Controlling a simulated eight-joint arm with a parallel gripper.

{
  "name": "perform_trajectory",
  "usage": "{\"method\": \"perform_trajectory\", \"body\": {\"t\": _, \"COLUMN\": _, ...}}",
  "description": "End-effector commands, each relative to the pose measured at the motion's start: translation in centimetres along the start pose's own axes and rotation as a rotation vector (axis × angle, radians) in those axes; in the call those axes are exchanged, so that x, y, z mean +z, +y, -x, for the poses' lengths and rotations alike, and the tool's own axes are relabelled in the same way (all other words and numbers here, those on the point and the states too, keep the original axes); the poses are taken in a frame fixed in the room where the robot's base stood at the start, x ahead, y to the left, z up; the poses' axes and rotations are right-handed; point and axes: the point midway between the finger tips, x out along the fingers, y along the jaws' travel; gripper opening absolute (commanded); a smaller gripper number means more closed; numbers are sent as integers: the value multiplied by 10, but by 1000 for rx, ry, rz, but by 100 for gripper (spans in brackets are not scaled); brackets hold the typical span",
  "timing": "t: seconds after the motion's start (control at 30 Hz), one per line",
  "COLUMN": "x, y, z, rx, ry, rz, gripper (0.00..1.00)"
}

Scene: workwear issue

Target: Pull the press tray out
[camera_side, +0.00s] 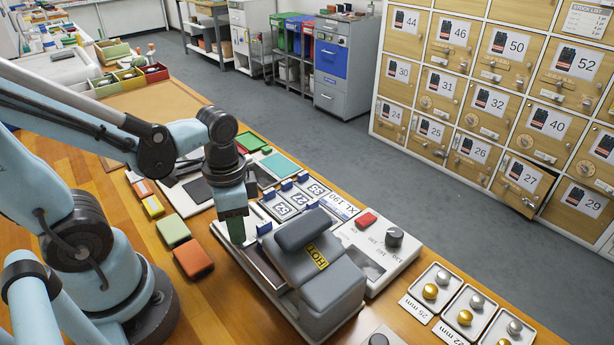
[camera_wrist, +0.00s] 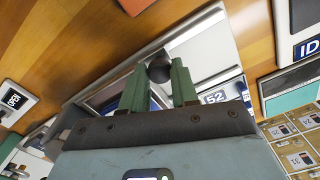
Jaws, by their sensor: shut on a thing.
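The grey heat press (camera_side: 330,285) stands on the wooden bench with a yellow HOT label on its upper part. Its flat press tray (camera_side: 262,268) shows at the left side of the press, under the raised grey head. My gripper (camera_side: 236,232) is at the tray's upper left end, pointing down. In the wrist view, the green fingers of my gripper (camera_wrist: 159,88) are shut on a round black knob (camera_wrist: 159,67) at the tray's pale edge (camera_wrist: 205,45). In the side view my fingers hide the knob.
A control box with a dial (camera_side: 394,237) stands right of the press. Numbered cards (camera_side: 297,200) lie behind my gripper. Orange (camera_side: 194,257) and green (camera_side: 173,230) blocks lie close at its left. Small trays of snaps (camera_side: 465,316) are at lower right.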

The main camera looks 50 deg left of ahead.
Motion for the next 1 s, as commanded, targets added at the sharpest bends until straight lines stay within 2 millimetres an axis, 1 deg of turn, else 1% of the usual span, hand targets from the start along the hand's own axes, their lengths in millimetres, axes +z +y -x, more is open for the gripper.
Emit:
{"method": "perform_trajectory", "body": {"t": 0.03, "x": 2, "y": -9, "z": 0, "rx": -3, "ry": 4, "rz": 9, "gripper": 0}}
{"method": "perform_trajectory", "body": {"t": 0.1, "x": 6, "y": -18, "z": 0, "rx": -4, "ry": 4, "rz": 9, "gripper": 0}}
{"method": "perform_trajectory", "body": {"t": 0.4, "x": 22, "y": -59, "z": 0, "rx": -5, "ry": 6, "rz": 7, "gripper": 0}}
{"method": "perform_trajectory", "body": {"t": 0.5, "x": 27, "y": -70, "z": 0, "rx": -5, "ry": 7, "rz": 5, "gripper": 0}}
{"method": "perform_trajectory", "body": {"t": 0.67, "x": 31, "y": -79, "z": 0, "rx": -5, "ry": 8, "rz": 2, "gripper": 0}}
{"method": "perform_trajectory", "body": {"t": 0.97, "x": 31, "y": -79, "z": 0, "rx": -3, "ry": 8, "rz": -1, "gripper": 0}}
{"method": "perform_trajectory", "body": {"t": 1.0, "x": 31, "y": -79, "z": 0, "rx": -3, "ry": 8, "rz": -1, "gripper": 30}}
